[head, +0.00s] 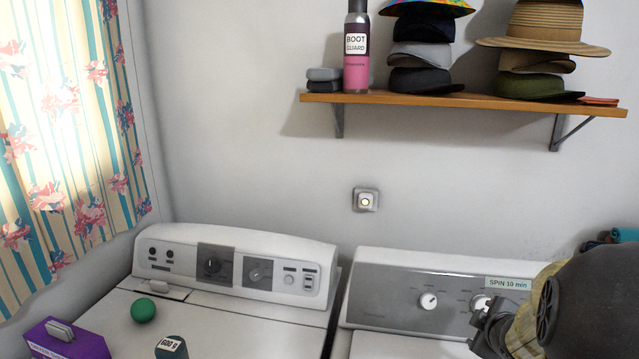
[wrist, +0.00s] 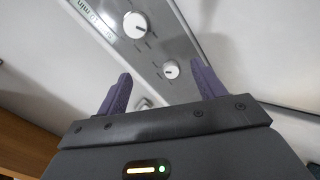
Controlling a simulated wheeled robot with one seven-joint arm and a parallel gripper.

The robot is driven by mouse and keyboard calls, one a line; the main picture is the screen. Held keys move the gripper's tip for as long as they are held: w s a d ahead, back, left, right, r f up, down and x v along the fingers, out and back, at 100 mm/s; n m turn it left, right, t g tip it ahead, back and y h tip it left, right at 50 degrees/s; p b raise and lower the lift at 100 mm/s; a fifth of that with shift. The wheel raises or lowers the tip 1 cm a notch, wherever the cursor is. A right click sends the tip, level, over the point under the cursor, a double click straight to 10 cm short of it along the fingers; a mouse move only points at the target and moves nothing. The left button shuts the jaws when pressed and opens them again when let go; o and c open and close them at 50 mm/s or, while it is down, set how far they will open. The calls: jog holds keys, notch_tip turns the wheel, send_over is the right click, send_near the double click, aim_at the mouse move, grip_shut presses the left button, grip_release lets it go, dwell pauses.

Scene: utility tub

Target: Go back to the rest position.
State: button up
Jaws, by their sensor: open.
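My gripper (wrist: 162,80) is open and empty in the wrist view, with its two purple fingers apart. Beyond the fingers is the grey control panel (wrist: 180,35) of the right-hand machine, with two white knobs. In the head view, my gripper (head: 485,335) is at the lower right, in front of the right end of that panel (head: 385,290). My arm covers the panel's right end, and the fingertips are hard to make out there. I cannot tell whether the gripper touches the panel.
A left machine (head: 235,265) bears a green ball (head: 143,310), a purple box (head: 65,342) and a dark labelled container (head: 172,347). Above, a wooden shelf (head: 450,100) holds hats and a spray can (head: 356,50). A curtain (head: 70,150) hangs left. The wall between is mostly clear.

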jog(key=s+a+f+m+g+y+p, duration=0.1)
jog(key=s+a+m, duration=0.4)
jog(key=a, duration=0.5)
jog(key=s+a+f+m+g+y+p, duration=0.1)
jog(key=s+a+m+g, duration=0.4)
jog(key=a, duration=0.5)
notch_tip(320, 180, down, 2)
jog(key=s+g+p, duration=0.1)
jog(key=s, duration=0.1)
jog(key=shift+s+y+p, duration=0.3)
jog(key=shift+s+y, duration=0.1)
